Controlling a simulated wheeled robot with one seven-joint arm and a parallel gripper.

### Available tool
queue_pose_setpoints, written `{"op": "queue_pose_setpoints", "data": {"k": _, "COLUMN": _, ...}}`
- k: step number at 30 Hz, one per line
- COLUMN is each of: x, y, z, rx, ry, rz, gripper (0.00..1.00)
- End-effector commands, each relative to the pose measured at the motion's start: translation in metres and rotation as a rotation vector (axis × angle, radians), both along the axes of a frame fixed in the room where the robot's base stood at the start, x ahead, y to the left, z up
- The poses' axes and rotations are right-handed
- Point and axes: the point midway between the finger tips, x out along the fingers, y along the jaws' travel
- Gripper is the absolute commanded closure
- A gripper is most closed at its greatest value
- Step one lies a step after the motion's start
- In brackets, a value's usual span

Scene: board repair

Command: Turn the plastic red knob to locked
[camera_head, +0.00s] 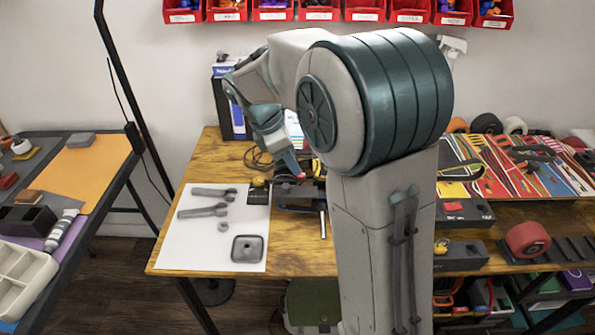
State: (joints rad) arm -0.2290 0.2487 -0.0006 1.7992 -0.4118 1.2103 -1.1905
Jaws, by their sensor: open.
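My gripper (297,170) is open and points down over the back of the wooden workbench (290,262). A small red spot (301,175) shows right at its fingertips. It may be the red knob, but it is too small to tell its shape or which way it is turned. Whether the fingers touch it or stand around it cannot be told. Below it is a dark device (300,194) on the bench, partly hidden by my arm.
A white sheet (190,255) with grey wrenches (204,210) and a grey square part (247,249) lies at left. Cables (258,158) and a dark blue box (232,105) stand behind. My arm hides the bench's middle. Red bins (270,12) hang on the wall above.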

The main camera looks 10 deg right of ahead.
Motion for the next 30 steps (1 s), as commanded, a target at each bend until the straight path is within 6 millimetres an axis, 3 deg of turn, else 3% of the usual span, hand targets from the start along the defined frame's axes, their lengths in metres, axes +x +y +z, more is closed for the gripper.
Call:
{"op": "queue_pose_setpoints", "data": {"k": 3, "x": -0.001, "y": -0.008, "z": -0.02, "rx": 0.0, "ry": 0.002, "rz": -0.002, "gripper": 0.59}}
{"op": "queue_pose_setpoints", "data": {"k": 7, "x": 0.0, "y": -0.014, "z": -0.033, "rx": 0.0, "ry": 0.001, "rz": -0.003, "gripper": 0.59}}
{"op": "queue_pose_setpoints", "data": {"k": 19, "x": 0.0, "y": -0.017, "z": -0.04, "rx": 0.001, "ry": 0.0, "rz": -0.001, "gripper": 0.59}}
{"op": "queue_pose_setpoints", "data": {"k": 24, "x": 0.0, "y": -0.016, "z": -0.039, "rx": 0.001, "ry": 0.0, "rz": -0.001, "gripper": 1.0}}
{"op": "queue_pose_setpoints", "data": {"k": 30, "x": 0.0, "y": -0.016, "z": -0.039, "rx": 0.001, "ry": 0.0, "rz": -0.004, "gripper": 1.0}}
